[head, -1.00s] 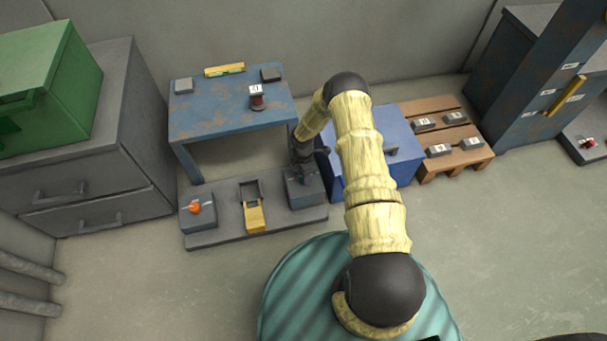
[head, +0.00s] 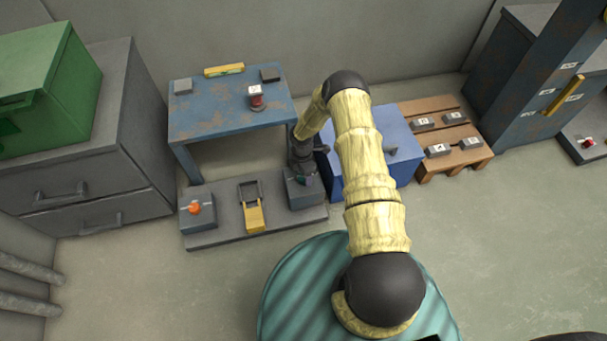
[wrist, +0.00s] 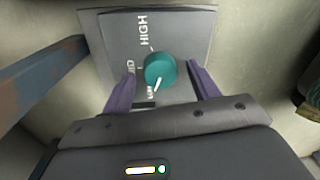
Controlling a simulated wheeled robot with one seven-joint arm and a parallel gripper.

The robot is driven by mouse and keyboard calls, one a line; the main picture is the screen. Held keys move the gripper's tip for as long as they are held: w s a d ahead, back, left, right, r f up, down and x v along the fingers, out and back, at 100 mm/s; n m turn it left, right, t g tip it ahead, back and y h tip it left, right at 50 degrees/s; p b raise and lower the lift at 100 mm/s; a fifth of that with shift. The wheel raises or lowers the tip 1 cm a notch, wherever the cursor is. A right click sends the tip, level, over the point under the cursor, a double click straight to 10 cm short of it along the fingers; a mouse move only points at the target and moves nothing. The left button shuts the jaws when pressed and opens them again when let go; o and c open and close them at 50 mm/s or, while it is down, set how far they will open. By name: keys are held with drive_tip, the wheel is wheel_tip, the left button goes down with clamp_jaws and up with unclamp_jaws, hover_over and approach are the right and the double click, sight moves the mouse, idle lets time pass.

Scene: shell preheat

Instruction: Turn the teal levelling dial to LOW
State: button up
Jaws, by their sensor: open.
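The teal dial (wrist: 160,66) sits on a grey panel (wrist: 185,30) in the wrist view. Its white pointer line aims down and slightly left, at a partly covered label that seems to read LOW. HIGH is printed at the top, and MID at the left is partly behind a finger. My gripper (wrist: 162,75) is open, with one purple finger on each side of the dial and a visible gap on both sides. In the head view my gripper (head: 304,174) is low over the right box (head: 304,198) of the floor plinth, hiding most of the dial.
The plinth (head: 225,240) also carries a yellow slider (head: 254,215) and a box with an orange knob (head: 195,208). A blue table (head: 215,125) stands just behind, and a blue box (head: 365,185) is close on the right.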

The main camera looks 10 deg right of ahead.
wheel_tip(320, 180, up, 17)
drive_tip(key=w+p, duration=0.1)
drive_tip(key=p, duration=0.5)
drive_tip(key=shift+f, duration=0.2)
drive_tip(key=shift+w+a+r, duration=0.1)
drive_tip(key=s+r+m+t, duration=0.1)
drive_tip(key=s+r+m, duration=0.35)
drive_tip(key=r, duration=0.55)
drive_tip(key=s+r+m, duration=0.3)
drive_tip(key=r+m, duration=0.2)
drive_tip(key=r, duration=0.6)
drive_tip(key=s+r+m+t, duration=0.3)
drive_tip(key=s+r+m, duration=0.8)
drive_tip(key=s, duration=0.4)
wheel_tip(320, 180, up, 38)
drive_tip(key=p, duration=3.8)
drive_tip(key=shift+g, duration=0.3)
drive_tip(key=shift+f, duration=0.1)
